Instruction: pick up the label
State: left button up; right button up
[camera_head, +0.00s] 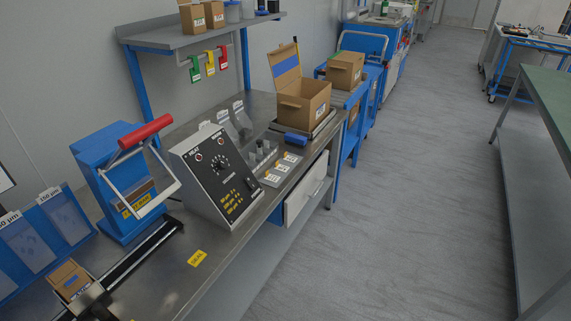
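Several things could be the label, and I cannot tell which is meant. A yellow label (197,258) with dark print lies flat near the front edge of the steel workbench (225,262). Several small white-and-orange labels (272,177) show on a low grey holder (262,184) right of the sloped control box (215,170). Neither of my grippers is in view.
A blue press (105,165) with a red handle (145,131) stands left of the control box. A black rail (140,262) runs along the bench, with a small carton (70,278) at its near end. An open carton (303,101) stands farther back.

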aim_at(280, 167)
jog(key=i+l+u, duration=0.1)
jog(key=u, duration=0.7)
jog(key=i+l+u, duration=0.25)
jog(key=l+u, duration=0.25)
jog(key=l, duration=0.15)
jog(key=i+l+u, duration=0.25)
jog(key=l, duration=0.15)
jog(key=l+u, duration=0.3)
jog(key=l, duration=0.1)
